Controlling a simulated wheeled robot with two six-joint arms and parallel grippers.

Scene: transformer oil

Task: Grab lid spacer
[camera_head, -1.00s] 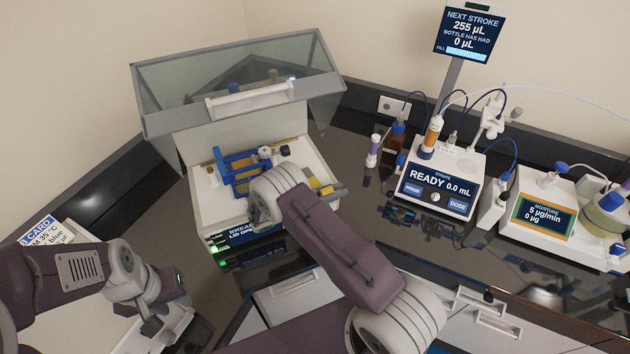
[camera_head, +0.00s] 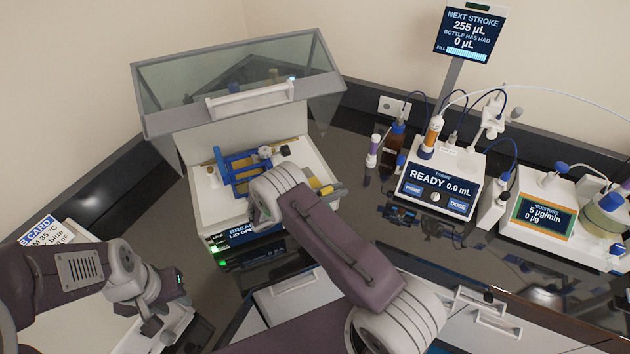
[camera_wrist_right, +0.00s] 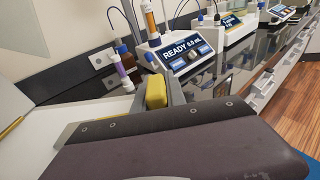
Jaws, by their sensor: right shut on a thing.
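A small yellow block (camera_head: 324,189), which I take for the lid spacer, is at the right front edge of the white tester (camera_head: 208,205) with the raised clear lid (camera_head: 235,80). The block also shows in the right wrist view (camera_wrist_right: 157,92). My right gripper (camera_wrist_right: 160,97) is shut on it; a grey finger lies along its right side. In the head view my right arm hides most of that gripper. My left gripper (camera_head: 163,318) is at the lower left, far from the block, and its jaw gap is unclear.
A blue frame (camera_head: 240,172) sits inside the tester. The moisture meter (camera_head: 545,216) is further right.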

